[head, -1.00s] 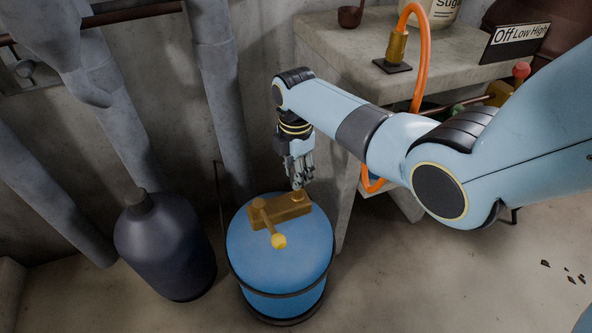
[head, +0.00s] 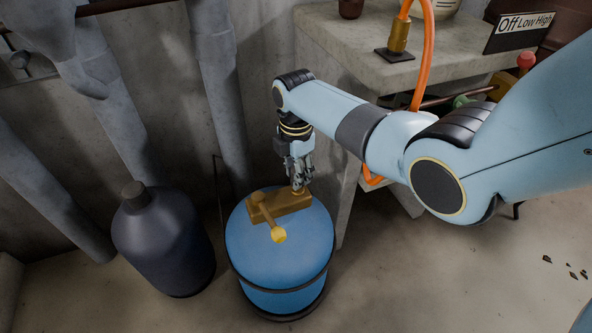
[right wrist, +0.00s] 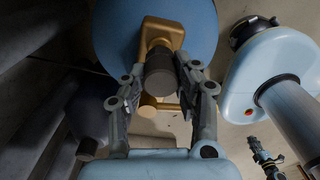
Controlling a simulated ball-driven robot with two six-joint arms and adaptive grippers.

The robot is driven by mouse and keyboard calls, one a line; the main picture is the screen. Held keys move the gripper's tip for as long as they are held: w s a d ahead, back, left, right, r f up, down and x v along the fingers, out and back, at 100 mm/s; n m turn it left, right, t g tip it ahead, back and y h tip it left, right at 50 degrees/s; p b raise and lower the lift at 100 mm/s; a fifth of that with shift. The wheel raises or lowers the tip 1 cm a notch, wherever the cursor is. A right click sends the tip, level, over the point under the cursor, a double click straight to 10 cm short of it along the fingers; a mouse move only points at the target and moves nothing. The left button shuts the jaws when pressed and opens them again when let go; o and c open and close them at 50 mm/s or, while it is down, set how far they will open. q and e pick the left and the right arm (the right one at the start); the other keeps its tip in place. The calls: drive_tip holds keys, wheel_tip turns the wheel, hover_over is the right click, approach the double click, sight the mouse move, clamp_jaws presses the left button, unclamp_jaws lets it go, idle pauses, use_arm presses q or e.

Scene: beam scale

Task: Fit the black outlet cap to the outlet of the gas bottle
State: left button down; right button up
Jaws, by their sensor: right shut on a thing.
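The gas bottle (head: 280,245) is a blue cylinder with a brass valve (head: 284,202) on top. The valve has a lever ending in a yellow knob, and its outlet end lies to the right. My right gripper (head: 299,181) is just above that end. In the right wrist view my right gripper (right wrist: 163,92) is shut on the black outlet cap (right wrist: 162,82), a short dark cylinder between the fingers. The cap overlaps the brass valve (right wrist: 163,32) there; I cannot tell whether it touches or sits on the outlet. The fingers mostly hide the cap in the head view.
A dark bottle (head: 165,240) stands on the floor left of the gas bottle. Grey pipes (head: 218,90) run down the wall behind. A concrete bench (head: 350,60) with an orange hose (head: 425,60) is at the back right. Floor at lower right is mostly clear.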

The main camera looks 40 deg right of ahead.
drive_tip(key=shift+f+b, duration=0.6)
drive_tip(key=shift+f, duration=0.5)
drive_tip(key=o, duration=1.1)
drive_tip(key=shift+r, duration=0.15)
wheel_tip(320, 180, up, 12)
drive_tip(key=shift+f, duration=0.15)
